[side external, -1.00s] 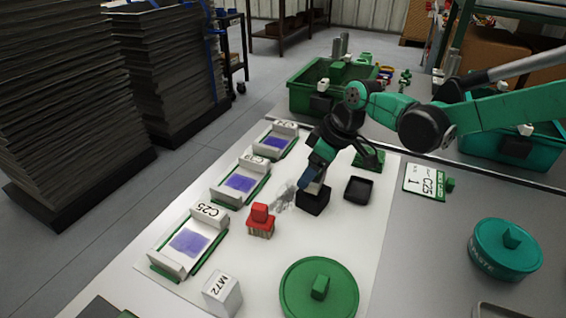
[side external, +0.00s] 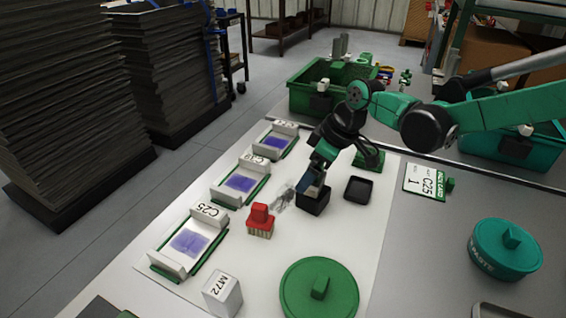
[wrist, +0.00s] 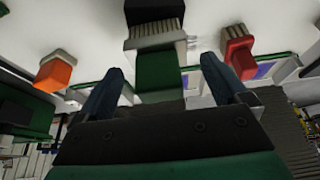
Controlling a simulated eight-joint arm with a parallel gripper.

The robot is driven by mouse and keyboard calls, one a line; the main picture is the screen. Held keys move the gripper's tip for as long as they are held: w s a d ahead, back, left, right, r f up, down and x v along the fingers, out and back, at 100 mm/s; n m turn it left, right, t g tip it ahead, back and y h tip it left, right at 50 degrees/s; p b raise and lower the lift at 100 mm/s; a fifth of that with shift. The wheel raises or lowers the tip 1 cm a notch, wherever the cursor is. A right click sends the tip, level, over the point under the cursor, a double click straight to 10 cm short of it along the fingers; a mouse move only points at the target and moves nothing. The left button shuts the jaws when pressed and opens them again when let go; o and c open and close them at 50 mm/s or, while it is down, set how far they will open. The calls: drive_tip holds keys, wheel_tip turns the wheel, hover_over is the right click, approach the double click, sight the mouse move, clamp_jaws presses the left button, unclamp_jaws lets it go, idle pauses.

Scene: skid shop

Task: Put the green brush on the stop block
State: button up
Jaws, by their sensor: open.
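My gripper (wrist: 168,92) is open, with its two blue-grey fingers on either side of the green brush (wrist: 158,72). Its green handle is between the fingers and its pale bristles are beyond them; contact is unclear. In the side view my gripper (side external: 311,182) points down at a small black box (side external: 312,204), and the brush is mostly hidden there by the fingers and box. I cannot tell for certain which thing is the stop block; a white block marked M72 (side external: 222,294) stands at the front of the white sheet.
A red brush (side external: 260,221) stands left of the black box. An empty black tray (side external: 358,189) lies to the right. Labelled frames with purple patches (side external: 189,242) line the left edge. A round green lidded tin (side external: 340,297) stands in front. An orange brush (wrist: 55,72) shows in the wrist view.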

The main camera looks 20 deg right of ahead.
drive_tip(key=v, duration=1.1)
drive_tip(key=s+d+f+m+t+h, duration=0.3)
drive_tip(key=s+d+m, duration=0.6)
drive_tip(key=s, duration=0.3)
drive_tip(key=shift+d+t, duration=0.5)
drive_tip(key=shift+d, duration=0.35)
